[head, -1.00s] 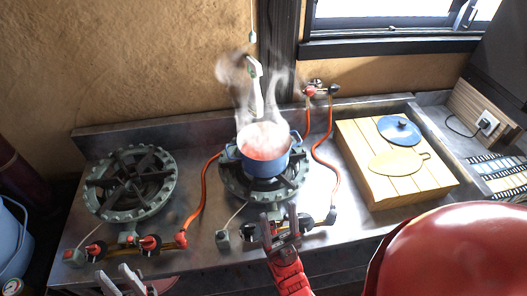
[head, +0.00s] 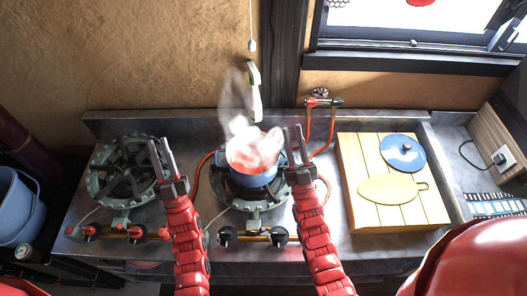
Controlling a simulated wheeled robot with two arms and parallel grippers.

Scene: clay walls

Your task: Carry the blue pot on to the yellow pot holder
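The blue pot (head: 252,179) stands upright on the right-hand burner (head: 235,196), with red contents and steam rising from it. The yellow pot holder (head: 390,190) lies flat on a wooden board to the right, with its loop pointing right. My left gripper (head: 161,148) is open and empty, in front of the left-hand burner and well left of the pot. My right gripper (head: 294,138) is open at the pot's right side. Its fingers point up and away, and I cannot tell whether they touch the pot. The pot's right handle is hidden or unclear.
The left-hand burner (head: 125,190) is empty. Orange gas hoses (head: 329,140) run behind the right burner.

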